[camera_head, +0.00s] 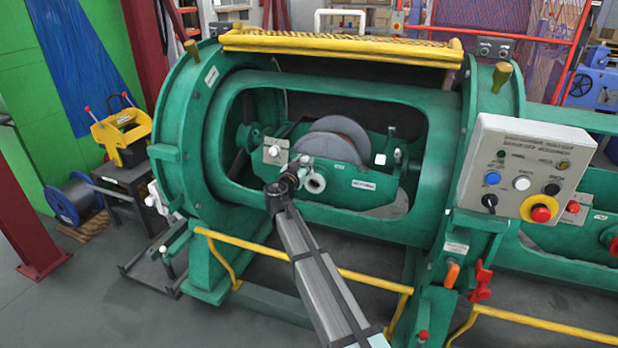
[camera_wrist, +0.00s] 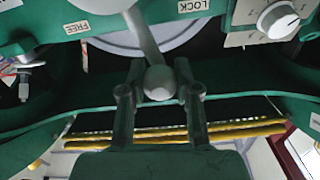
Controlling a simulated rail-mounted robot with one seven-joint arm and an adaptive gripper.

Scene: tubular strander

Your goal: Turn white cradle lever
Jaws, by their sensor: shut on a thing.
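The white cradle lever (camera_wrist: 145,42) shows in the wrist view as a pale shaft that ends in a round knob. My gripper (camera_wrist: 158,88) is shut on the knob, with one dark finger on each side of it. The shaft points up and slightly left in the picture, between a FREE label (camera_wrist: 77,27) on the left and a LOCK label (camera_wrist: 193,6) on the right.
In the wrist view a white plate with a dial knob (camera_wrist: 278,20) is close on the right. In the head view a grey spool (camera_head: 340,135) sits inside the green cradle (camera_head: 365,183). A yellow rail (camera_head: 300,262) crosses in front, and a control box (camera_head: 525,172) stands at right.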

